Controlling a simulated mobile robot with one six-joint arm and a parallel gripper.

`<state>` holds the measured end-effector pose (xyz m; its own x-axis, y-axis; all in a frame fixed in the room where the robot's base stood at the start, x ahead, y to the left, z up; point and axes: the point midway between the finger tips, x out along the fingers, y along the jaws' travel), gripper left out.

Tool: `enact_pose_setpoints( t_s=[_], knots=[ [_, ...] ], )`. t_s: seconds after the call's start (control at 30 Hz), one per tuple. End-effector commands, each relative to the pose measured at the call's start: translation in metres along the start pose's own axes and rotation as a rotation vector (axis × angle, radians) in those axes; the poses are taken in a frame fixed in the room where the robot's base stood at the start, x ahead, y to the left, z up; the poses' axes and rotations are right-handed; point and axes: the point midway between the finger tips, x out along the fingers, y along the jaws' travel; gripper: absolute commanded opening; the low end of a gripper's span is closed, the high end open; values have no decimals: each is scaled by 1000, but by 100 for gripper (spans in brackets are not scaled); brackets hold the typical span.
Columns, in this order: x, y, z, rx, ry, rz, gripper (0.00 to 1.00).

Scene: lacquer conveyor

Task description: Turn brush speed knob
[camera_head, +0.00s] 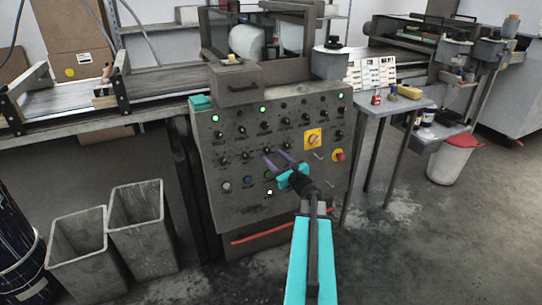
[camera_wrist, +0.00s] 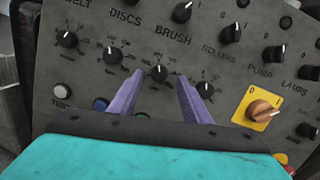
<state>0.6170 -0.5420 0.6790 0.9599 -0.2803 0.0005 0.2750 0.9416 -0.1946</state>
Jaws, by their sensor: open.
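The brush speed knob (camera_wrist: 159,73) is a black round knob with a white pointer mark, below the BRUSH label on the grey control panel (camera_head: 225,190). My gripper (camera_wrist: 161,76) is open, its two purple fingers pointing at the panel. In the wrist view, the fingertips appear to either side of the knob, with gaps between. I cannot tell how far they are from the panel. In the head view, my gripper (camera_head: 274,154) is in front of the panel's lower knob row, and the fingers partly cover that area.
Similar knobs flank it: the discs knob (camera_wrist: 112,55) and the rollers knob (camera_wrist: 205,90). A yellow-plated orange rotary switch (camera_wrist: 263,111) is to the right. A white button (camera_wrist: 62,91) and a blue button (camera_wrist: 100,104) are lower left. Grey bins (camera_head: 80,265) stand on the floor.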

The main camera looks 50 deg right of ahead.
Motion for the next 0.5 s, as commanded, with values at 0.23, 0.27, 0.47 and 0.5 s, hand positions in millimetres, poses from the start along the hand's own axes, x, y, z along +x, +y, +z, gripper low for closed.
enact_pose_setpoints(
  t_s=[0.23, 0.27, 0.47, 0.5],
  knots=[
    [26, 0, -1, 0, 0, 0, 44],
    [27, 0, -1, 0, 0, 1, 44],
    [34, 0, 0, 0, 0, 0, 44],
    [34, 0, 0, 0, 0, 0, 44]
  ],
)
